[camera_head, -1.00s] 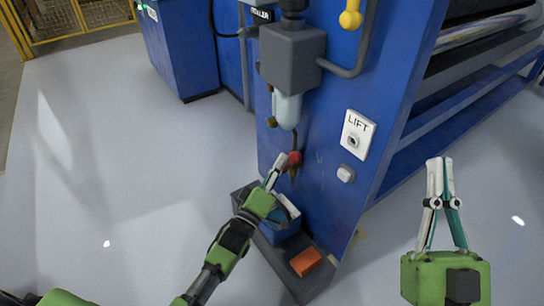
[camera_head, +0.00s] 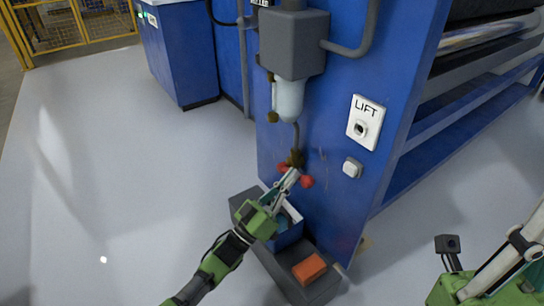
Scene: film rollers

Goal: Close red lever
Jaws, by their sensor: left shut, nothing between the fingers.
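The red lever (camera_head: 306,181) sits low on the blue machine panel, below a grey unit with a clear bowl (camera_head: 290,101) and a thin pipe. Its red ends show on both sides of my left gripper's fingers, and its middle is hidden behind them. My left gripper (camera_head: 292,173) is shut with nothing between its fingers. Its tips are at the lever, but I cannot tell whether they touch it. My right gripper (camera_head: 515,255) is at the lower right, away from the panel. Its fingertips are cut off by the picture edge.
A dark bench (camera_head: 323,290) with a blue bin (camera_head: 286,238) and an orange block (camera_head: 309,269) stands below the lever. The floor at left is clear.

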